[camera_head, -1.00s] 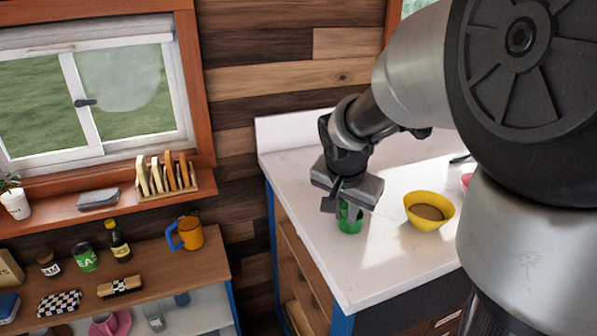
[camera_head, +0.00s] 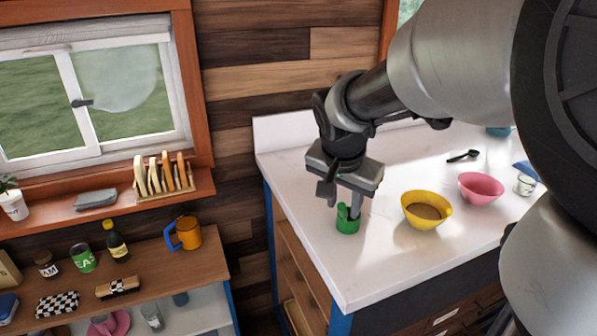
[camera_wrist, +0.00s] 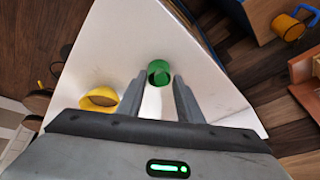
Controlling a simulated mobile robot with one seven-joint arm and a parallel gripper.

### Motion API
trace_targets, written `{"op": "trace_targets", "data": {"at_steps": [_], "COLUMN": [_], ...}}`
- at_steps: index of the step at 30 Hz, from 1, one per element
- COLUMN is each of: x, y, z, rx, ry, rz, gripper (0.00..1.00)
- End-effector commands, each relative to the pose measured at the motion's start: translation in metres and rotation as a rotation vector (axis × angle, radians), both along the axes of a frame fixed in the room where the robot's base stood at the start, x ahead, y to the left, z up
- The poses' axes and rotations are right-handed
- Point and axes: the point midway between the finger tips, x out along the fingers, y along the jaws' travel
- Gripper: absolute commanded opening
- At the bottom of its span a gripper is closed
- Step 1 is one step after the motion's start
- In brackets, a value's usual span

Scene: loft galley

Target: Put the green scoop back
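The green scoop (camera_head: 347,224) stands on the white counter (camera_head: 300,180) near its left edge, with a short part sticking up. My gripper (camera_head: 341,200) is just above it, pointing down. In the wrist view the two fingers of my gripper (camera_wrist: 160,82) are apart, and the green scoop (camera_wrist: 159,68) shows beyond the gap between their tips. The fingers hold nothing that I can see. One finger overlaps the scoop in the head view, so I cannot tell whether they touch.
A yellow bowl (camera_head: 420,222) with brown contents stands right of the scoop, then a pink bowl (camera_head: 482,200) and a small white cup (camera_head: 525,185). A black spoon (camera_head: 463,156) lies behind. A lower shelf (camera_head: 200,262) with an orange mug (camera_head: 188,233) is at left.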

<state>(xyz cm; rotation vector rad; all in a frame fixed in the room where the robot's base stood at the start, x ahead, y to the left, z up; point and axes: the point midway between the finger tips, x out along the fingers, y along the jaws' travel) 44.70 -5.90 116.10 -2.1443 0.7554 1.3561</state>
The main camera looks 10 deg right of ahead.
Motion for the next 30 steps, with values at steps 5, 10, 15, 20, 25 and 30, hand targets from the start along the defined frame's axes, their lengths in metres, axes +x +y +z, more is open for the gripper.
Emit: {"op": "trace_targets", "data": {"at_steps": [5, 10, 15, 20, 25, 30], "x": [-0.014, -0.023, -0.035, -0.084, -0.142, -0.173], "y": [0.008, 0.012, 0.016, 0.028, 0.045, 0.057], "z": [0.038, 0.061, 0.071, 0.072, 0.061, 0.047], "rx": [0.000, 0.000, -0.001, -0.011, -0.068, -0.125], "ry": [-0.004, -0.003, -0.002, -0.005, -0.027, -0.045], "rz": [0.000, 0.000, 0.032, 0.242, 0.531, 0.706], "gripper": [0.33, 0.33, 0.33, 0.33, 0.33, 0.33]}}
